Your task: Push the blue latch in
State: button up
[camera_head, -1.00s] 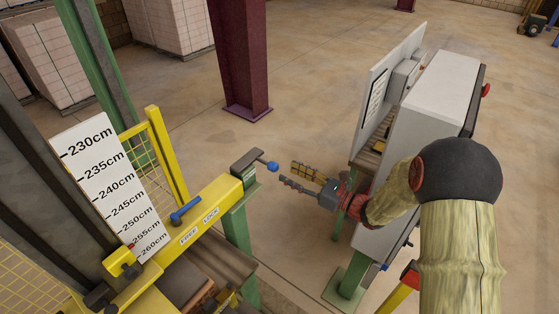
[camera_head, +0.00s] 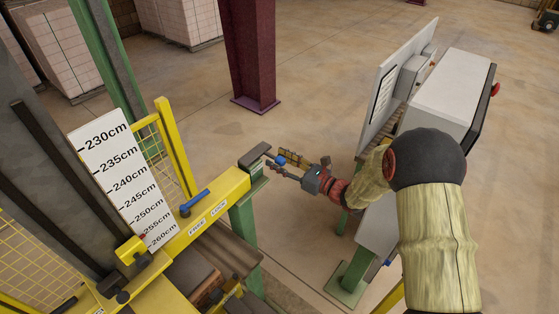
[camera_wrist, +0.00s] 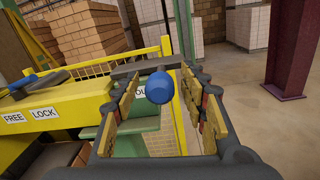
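A blue round knob (camera_head: 281,160) sits on the outer end of the dark latch block (camera_head: 254,158) at the end of the yellow beam (camera_head: 222,196). In the wrist view the knob (camera_wrist: 159,88) shows between the two gold-padded fingers. My gripper (camera_head: 280,166) is open around the knob, with a visible gap on both sides in the wrist view. The knob stands out from the block. Its rod is mostly hidden behind it.
A blue lever (camera_head: 194,203) lies on the yellow beam by the FREE and LOCK labels; it also shows in the wrist view (camera_wrist: 38,79). A green post (camera_head: 243,228) holds up the beam end. A grey cabinet (camera_head: 445,92) and purple column (camera_head: 249,55) stand nearby.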

jog(key=shift+c, duration=1.1)
jog(key=c, duration=0.8)
grip_shut()
